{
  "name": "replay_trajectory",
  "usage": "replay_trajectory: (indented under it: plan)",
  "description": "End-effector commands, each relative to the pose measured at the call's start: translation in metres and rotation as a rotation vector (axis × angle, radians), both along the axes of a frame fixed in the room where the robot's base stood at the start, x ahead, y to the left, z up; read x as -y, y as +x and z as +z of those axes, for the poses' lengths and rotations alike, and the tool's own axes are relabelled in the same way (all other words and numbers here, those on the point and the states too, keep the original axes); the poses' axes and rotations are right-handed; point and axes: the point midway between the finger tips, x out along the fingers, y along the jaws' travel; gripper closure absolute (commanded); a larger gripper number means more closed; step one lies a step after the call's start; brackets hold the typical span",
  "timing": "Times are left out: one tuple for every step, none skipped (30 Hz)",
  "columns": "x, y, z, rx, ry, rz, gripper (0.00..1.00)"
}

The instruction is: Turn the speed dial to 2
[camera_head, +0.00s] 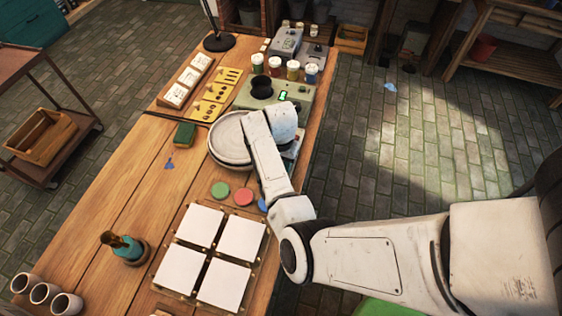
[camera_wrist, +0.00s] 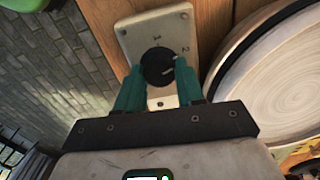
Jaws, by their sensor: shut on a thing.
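The speed dial (camera_wrist: 157,66) is a round black knob on a pale plate (camera_wrist: 152,24) marked 1 and 2 in the wrist view. The 1 is above the knob and the 2 at its upper right. A small pale mark shows at the knob's right edge, just below the 2; its exact direction is hard to tell. My gripper (camera_wrist: 159,82) has its teal fingers on either side of the knob, shut on it. In the head view my arm hides the dial and fingers.
The round turntable (camera_head: 222,155) is close beside the dial, left of my arm; its rim also shows at right in the wrist view (camera_wrist: 229,75). White tiles (camera_head: 241,238), a green sponge (camera_head: 184,134) and paint jars (camera_head: 293,70) are on the table.

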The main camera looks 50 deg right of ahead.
Motion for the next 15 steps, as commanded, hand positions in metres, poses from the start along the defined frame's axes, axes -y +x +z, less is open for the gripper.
replay_trajectory:
  plan:
    - [0.0005, 0.0007, 0.0009, 0.002, -0.003, 0.000, 0.93]
    - [0.0005, 0.0007, 0.0009, 0.002, -0.003, 0.000, 0.93]
    - [0.0005, 0.0007, 0.0009, 0.002, -0.003, 0.001, 0.93]
    - [0.0005, 0.0007, 0.0009, 0.002, -0.003, 0.001, 0.93]
    - [0.0006, 0.0007, 0.0010, 0.002, -0.003, 0.001, 0.93]
    - [0.0006, 0.0007, 0.0010, 0.002, -0.003, 0.001, 0.93]
    - [0.0006, 0.0008, 0.0010, 0.002, -0.003, 0.001, 0.61]
    - [0.0006, 0.0008, 0.0010, 0.002, -0.003, 0.001, 0.58]
    - [0.0005, 0.0008, 0.0009, 0.002, -0.003, 0.001, 0.54]
    - [0.0004, 0.0006, 0.0009, 0.002, -0.003, 0.001, 0.51]
    - [0.0004, 0.0006, 0.0008, 0.002, -0.002, 0.001, 0.48]
    - [0.0004, 0.0005, 0.0007, 0.002, -0.002, 0.001, 0.44]
    - [0.0004, 0.0005, 0.0007, 0.002, -0.002, 0.001, 0.41]
    - [0.0003, 0.0004, 0.0006, 0.002, -0.002, 0.001, 0.39]
    - [0.0003, 0.0004, 0.0005, 0.002, -0.002, 0.001, 0.37]
